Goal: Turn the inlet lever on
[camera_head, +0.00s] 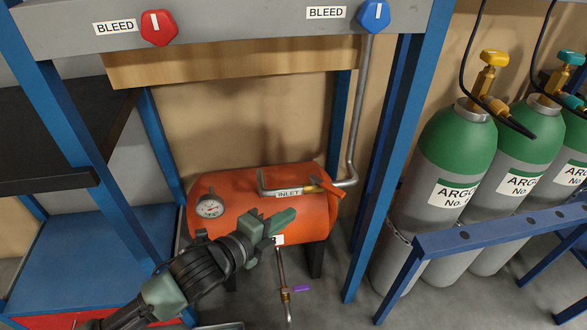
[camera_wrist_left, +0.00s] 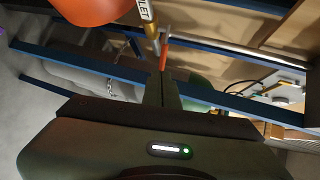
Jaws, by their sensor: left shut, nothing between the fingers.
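The inlet lever (camera_head: 326,187) is a small orange-red handle on the metal pipe in front of the orange tank (camera_head: 315,219), to the right of the white INLET label (camera_head: 288,192). In the left wrist view the lever (camera_wrist_left: 164,52) stands just beyond my fingertips, beside a brass fitting (camera_wrist_left: 153,46). My left gripper (camera_head: 287,217) is shut and empty, in front of the tank, below and left of the lever. In the left wrist view its closed fingers (camera_wrist_left: 162,78) point at the lever; I cannot tell whether they touch it. My right gripper is not in view.
A pressure gauge (camera_head: 210,207) is on the tank's left. A purple-handled valve (camera_head: 301,287) hangs below. Blue frame posts (camera_head: 392,150) flank the tank. Red (camera_head: 159,27) and blue (camera_head: 375,15) BLEED knobs are above. Argon cylinders (camera_head: 447,160) stand right behind a blue rail (camera_head: 500,230).

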